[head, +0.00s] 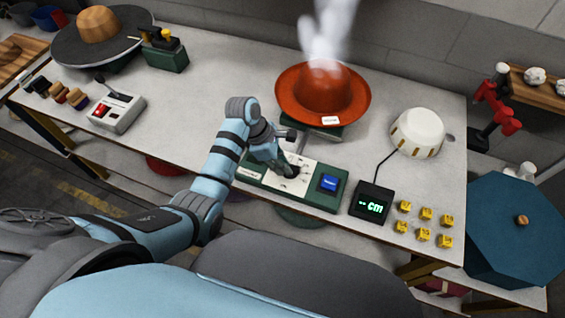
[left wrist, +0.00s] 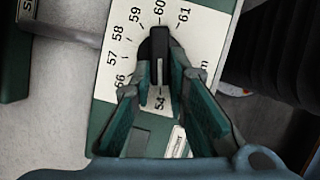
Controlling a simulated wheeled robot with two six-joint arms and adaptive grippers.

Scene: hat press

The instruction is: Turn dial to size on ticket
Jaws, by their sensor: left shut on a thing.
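The black dial (left wrist: 157,45) stands on a white size scale (left wrist: 205,30), on the green-edged control panel (head: 256,181). My left gripper (head: 288,168) is shut on the dial; in the left wrist view its fingers (left wrist: 160,78) flank the knob. Numbers 54, 56, 57, 58, 59, 60 and 61 show around it. The knob's white line lies on the side toward 54; fingers hide part of the scale. A small white ticket (head: 330,121) sits on the brim of the orange-red hat (head: 300,100); its writing is too small to read. My right gripper is out of view.
A blue button (head: 329,183) sits right of the dial. The black display (head: 372,201) reads "-- cm" in green. Yellow blocks (head: 425,214) and a white domed thing (head: 418,132) stand further right. White steam (head: 329,30) hangs over the hat. A lever box (head: 115,111) stands left.

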